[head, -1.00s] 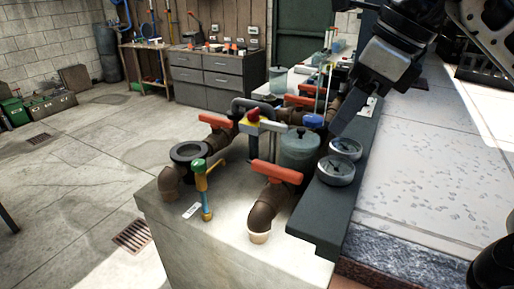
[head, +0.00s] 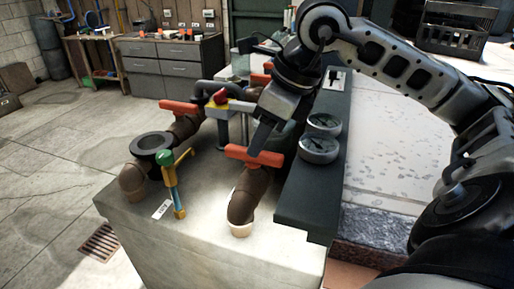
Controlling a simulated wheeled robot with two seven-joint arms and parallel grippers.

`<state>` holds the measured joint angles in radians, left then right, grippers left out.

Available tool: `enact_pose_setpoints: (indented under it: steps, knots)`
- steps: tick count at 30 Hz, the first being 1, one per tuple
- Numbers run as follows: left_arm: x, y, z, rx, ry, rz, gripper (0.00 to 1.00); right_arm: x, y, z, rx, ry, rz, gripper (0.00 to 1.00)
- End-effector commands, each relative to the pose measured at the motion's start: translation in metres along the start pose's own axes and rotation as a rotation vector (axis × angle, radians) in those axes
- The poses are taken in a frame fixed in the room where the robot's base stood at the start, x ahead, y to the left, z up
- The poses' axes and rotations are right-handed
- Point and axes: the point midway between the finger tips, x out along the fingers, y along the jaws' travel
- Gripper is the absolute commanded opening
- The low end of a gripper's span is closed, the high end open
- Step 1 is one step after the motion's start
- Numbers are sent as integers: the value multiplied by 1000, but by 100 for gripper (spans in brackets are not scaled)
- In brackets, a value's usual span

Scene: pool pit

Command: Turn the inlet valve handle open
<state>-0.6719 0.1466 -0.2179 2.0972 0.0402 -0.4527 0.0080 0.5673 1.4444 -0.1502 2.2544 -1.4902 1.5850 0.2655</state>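Several orange-red lever handles sit on brown pipes on a pale stone block. The front handle (head: 255,156) lies crosswise on a brown elbow pipe (head: 247,196). Another handle (head: 181,107) is farther back on the left. I cannot tell by any readable mark which is the inlet valve. My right gripper (head: 262,136) points down, its tip at or just above the front handle; contact is unclear. Its fingers overlap in this view, so their opening cannot be judged. It hides part of the pipework behind. My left gripper is not in view.
Two round gauges (head: 320,150) sit on the dark ledge (head: 308,205) right of the front handle. A green, yellow and blue upright fitting (head: 172,183) and a black ring flange (head: 152,147) stand left. A small white tag (head: 161,209) lies in front.

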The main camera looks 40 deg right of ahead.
Motion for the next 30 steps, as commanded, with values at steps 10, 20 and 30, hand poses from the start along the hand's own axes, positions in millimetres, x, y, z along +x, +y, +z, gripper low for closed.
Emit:
enact_pose_setpoints:
  steps: [10, 20, 30]
  knots:
    - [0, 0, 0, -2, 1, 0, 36, 28, 0, 0, 0, 0, 0, 40]
    - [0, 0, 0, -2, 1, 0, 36, 28, 0, 0, 0, -1, 0, 12]
    - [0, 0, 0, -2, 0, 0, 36, 28, 0, 0, -12, -1, 5, 0]
